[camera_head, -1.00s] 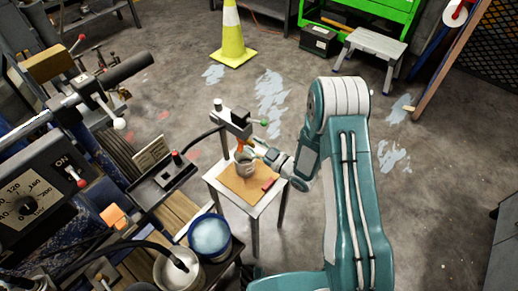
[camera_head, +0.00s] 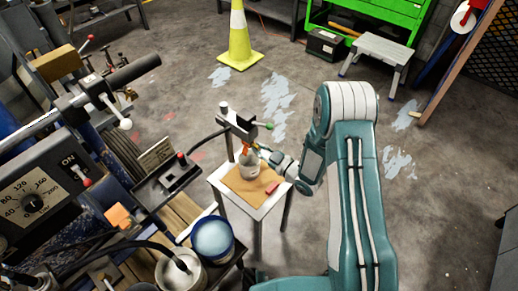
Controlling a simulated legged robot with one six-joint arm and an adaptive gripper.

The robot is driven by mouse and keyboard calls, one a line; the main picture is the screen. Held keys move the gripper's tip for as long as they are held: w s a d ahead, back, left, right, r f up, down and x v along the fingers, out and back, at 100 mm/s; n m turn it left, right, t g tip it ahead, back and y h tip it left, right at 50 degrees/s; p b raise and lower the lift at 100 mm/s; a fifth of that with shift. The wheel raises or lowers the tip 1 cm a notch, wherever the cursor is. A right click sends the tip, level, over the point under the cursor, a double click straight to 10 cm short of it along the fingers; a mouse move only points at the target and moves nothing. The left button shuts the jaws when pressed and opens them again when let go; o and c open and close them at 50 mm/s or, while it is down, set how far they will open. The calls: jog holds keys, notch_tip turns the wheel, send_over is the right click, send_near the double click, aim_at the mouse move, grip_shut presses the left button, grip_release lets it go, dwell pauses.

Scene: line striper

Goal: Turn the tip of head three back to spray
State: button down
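A spray head (camera_head: 238,124) with a dark body and a green-ended lever (camera_head: 266,125) stands on a post over a small table. An orange tip (camera_head: 246,148) shows below it; which way it points is too small to tell. My gripper (camera_head: 262,152) reaches in from the right, close beside the orange tip. I cannot tell whether it touches it, or how its fingers stand. A grey cup (camera_head: 249,170) stands under the head on the table.
The small table (camera_head: 218,178) has a brown board and a red block (camera_head: 271,187). The striper machine with its gauge panel (camera_head: 32,200) fills the left. A blue-rimmed bucket (camera_head: 212,238) stands near the table. Open floor lies behind, with a yellow cone (camera_head: 239,45).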

jog(key=m, duration=0.4)
dwell(0.3)
jog(key=c, duration=0.6)
grip_release()
jog(key=shift+c, duration=0.2)
jog(key=o, duration=0.6)
jog(key=shift+c, duration=0.2)
jog(key=v, duration=0.7)
